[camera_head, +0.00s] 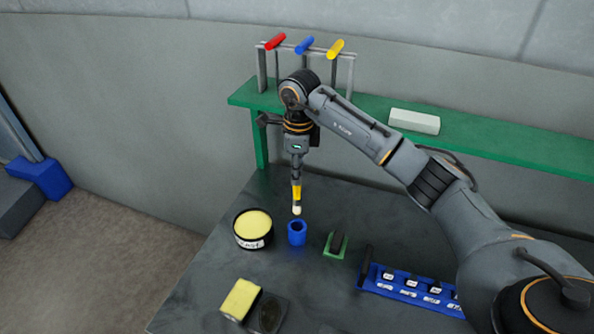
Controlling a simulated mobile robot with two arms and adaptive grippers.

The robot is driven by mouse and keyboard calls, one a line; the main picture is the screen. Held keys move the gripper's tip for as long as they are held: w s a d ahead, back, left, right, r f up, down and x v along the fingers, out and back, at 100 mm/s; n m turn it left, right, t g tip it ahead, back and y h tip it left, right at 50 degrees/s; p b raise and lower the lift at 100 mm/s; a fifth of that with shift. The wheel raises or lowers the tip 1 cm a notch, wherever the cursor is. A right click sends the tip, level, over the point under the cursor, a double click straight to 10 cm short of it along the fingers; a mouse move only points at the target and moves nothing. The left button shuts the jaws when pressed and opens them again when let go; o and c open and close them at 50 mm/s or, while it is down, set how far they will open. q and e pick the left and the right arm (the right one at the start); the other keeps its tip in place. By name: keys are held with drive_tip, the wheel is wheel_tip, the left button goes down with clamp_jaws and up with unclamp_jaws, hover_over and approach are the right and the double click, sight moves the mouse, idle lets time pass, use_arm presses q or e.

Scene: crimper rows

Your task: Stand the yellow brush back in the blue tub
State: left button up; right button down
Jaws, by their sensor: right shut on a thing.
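My right gripper (296,182) points down over the table and is shut on the yellow brush (297,194). The brush hangs upright with its pale tip (296,210) lowest. The blue tub (297,233) stands on the dark table just below the brush, with its dark opening facing up. The tip appears just above the tub's rim; I cannot tell the exact gap. The gripper's fingers are small here and partly hard to make out. My left gripper is not in view.
A round black tin with a yellow top (253,228) stands close left of the tub. A green holder (336,244) and a blue rack (412,288) are to the right. A yellow sponge (241,299) lies in front. A green shelf (480,143) runs behind, with a rail of coloured handles.

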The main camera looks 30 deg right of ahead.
drive_tip(key=b, duration=0.3)
hover_over(297, 204)
drive_tip(key=shift+w+d+f, duration=0.15)
drive_tip(key=shift+w+f, duration=0.05)
drive_tip(key=shift+f, duration=1.1)
drive_tip(key=shift+w+d+f, duration=0.1)
drive_tip(key=shift+w+f, duration=0.05)
drive_tip(key=shift+f, duration=1.1)
drive_tip(key=shift+b, duration=0.5)
drive_tip(key=shift+f+b, duration=2.65)
drive_tip(key=shift+f, duration=0.85)
drive_tip(key=c, duration=1.2)
unclamp_jaws()
drive_tip(key=shift+o, duration=0.2)
drive_tip(key=shift+r, duration=0.1)
wheel_tip(297, 204, up, 12)
drive_tip(key=shift+s, duration=0.2)
